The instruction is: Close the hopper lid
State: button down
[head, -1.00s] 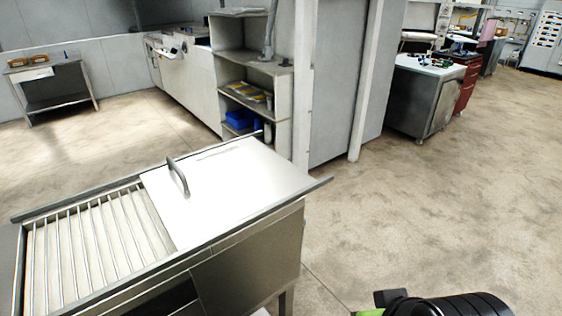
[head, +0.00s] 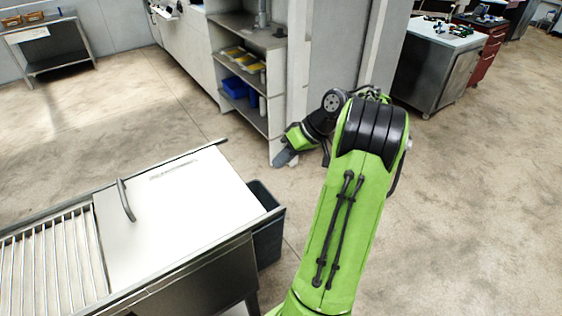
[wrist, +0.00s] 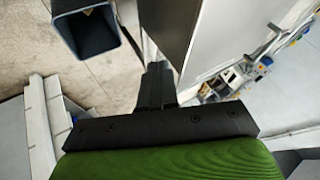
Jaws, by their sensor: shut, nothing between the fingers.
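The hopper lid (head: 165,215) is a flat pale metal plate with a curved grey bar handle (head: 125,200) near its left edge. It lies over the right part of the hopper (head: 195,290). Left of the lid, the hopper's slatted grate (head: 50,262) is uncovered. My gripper (head: 284,158) is shut and empty, off the hopper's right end and apart from the lid and handle. In the wrist view my gripper's fingers (wrist: 157,75) are together, close in the picture to the hopper's dark side panel (wrist: 158,28). The handle is not clear in the wrist view.
A dark bin (head: 268,232) stands on the floor at the hopper's right end and also shows in the wrist view (wrist: 88,42). A grey shelf unit (head: 240,60) stands behind my gripper. Open floor (head: 470,200) lies to the right.

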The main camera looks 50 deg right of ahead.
aim_at(239, 190)
jog(key=w+a+f+b, duration=0.1)
jog(key=w+a+f, duration=0.2)
jog(key=a+f, duration=0.2)
jog(key=shift+w+a, duration=0.3)
jog(key=shift+a, duration=0.4)
jog(key=a+b, duration=0.1)
jog(key=a, duration=0.1)
jog(key=w+a+b, duration=0.1)
jog(key=a, duration=0.1)
jog(key=shift+w+a, duration=0.15)
